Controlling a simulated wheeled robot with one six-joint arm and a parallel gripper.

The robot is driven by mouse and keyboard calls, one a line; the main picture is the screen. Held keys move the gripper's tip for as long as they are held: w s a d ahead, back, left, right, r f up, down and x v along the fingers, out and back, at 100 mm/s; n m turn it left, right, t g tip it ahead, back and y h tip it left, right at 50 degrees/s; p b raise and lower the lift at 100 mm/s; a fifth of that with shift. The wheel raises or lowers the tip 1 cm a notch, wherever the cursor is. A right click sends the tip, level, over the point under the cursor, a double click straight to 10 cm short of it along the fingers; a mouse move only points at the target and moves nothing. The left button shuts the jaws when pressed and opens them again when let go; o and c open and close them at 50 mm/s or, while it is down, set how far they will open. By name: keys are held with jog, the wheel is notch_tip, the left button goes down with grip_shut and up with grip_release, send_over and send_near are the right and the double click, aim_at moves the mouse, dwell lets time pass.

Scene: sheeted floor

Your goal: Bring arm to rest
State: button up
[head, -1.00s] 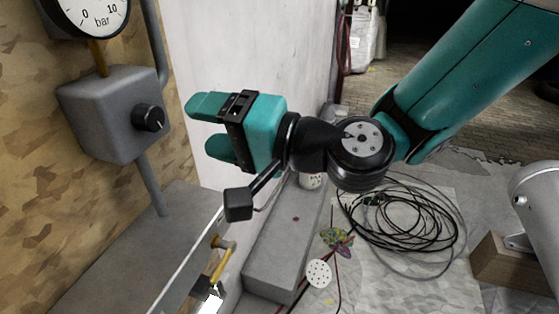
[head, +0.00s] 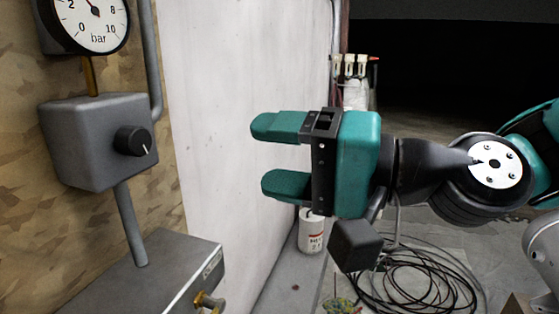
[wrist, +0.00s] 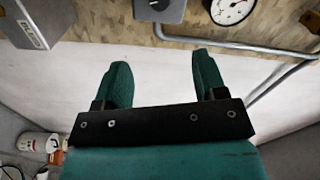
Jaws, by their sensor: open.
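My gripper (head: 272,156) is teal with a black bracket and stands in the middle of the head view, its two fingers pointing left. The fingers are apart with nothing between them. They are in front of the white wall panel (head: 235,90), clear of the grey box with the black knob (head: 95,140). In the wrist view my gripper (wrist: 160,75) also shows two separated fingers, with the pale panel behind them. My arm leads away to the right in the head view.
A pressure gauge (head: 88,20) sits above the knob box on the wooden wall. A grey metal box (head: 165,280) with a brass fitting is at lower left. A white can (head: 311,230) stands on the floor below my gripper. Coiled black cable (head: 420,280) lies at lower right.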

jog(key=s+d+f+n+g+h+p, duration=0.2)
jog(key=s+d+f+n+g+h, duration=0.4)
jog(key=d+f+h, duration=0.6)
jog(key=s+d+n, duration=0.1)
jog(key=s+n, duration=0.1)
jog(key=shift+s+f+g, duration=0.15)
jog(key=shift+s+g, duration=0.2)
jog(key=shift+g, duration=0.05)
jog(key=shift+a, duration=0.1)
dwell(0.7)
